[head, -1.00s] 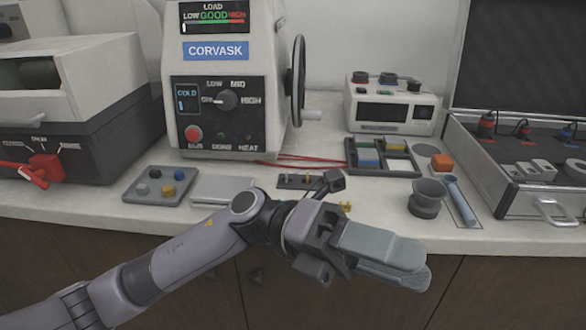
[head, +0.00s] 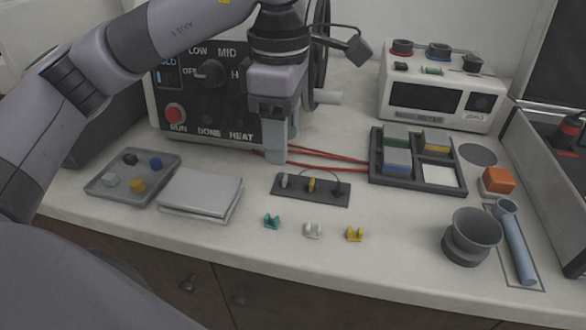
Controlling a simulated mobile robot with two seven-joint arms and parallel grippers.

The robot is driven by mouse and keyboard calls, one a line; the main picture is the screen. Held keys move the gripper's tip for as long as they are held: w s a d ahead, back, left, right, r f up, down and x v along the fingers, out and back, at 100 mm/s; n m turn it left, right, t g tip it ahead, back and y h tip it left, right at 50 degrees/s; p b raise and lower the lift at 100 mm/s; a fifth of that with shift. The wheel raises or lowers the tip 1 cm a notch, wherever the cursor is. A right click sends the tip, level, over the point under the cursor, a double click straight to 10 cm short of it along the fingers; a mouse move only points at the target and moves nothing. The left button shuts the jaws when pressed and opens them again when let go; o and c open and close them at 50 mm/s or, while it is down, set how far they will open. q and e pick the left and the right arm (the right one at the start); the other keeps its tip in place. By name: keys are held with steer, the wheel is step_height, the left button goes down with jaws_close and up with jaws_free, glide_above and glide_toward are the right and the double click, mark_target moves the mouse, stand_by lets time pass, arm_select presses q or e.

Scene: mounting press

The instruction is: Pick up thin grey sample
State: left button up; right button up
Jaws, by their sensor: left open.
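A dark rack (head: 325,198) lies on the counter with several small thin pieces standing in it. A thin grey piece (head: 284,181) stands upright at its left end, which fits the thin grey sample. My right gripper is not in view.
Behind the gripper stands the press (head: 215,110) with red cables (head: 325,162). A compartment tray (head: 405,180) is right, a grey tray (head: 105,187) and flat slabs (head: 200,192) left. Small teal, white and yellow clips (head: 354,234) lie in front. A grey cup (head: 470,240) stands at right.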

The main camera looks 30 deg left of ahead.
mark_target(285, 176)
arm_select(q)
step_height(285, 176, down, 6)
steer(key=shift+d+f+b, duration=0.15)
steer(key=shift+b, duration=0.15)
jaws_close()
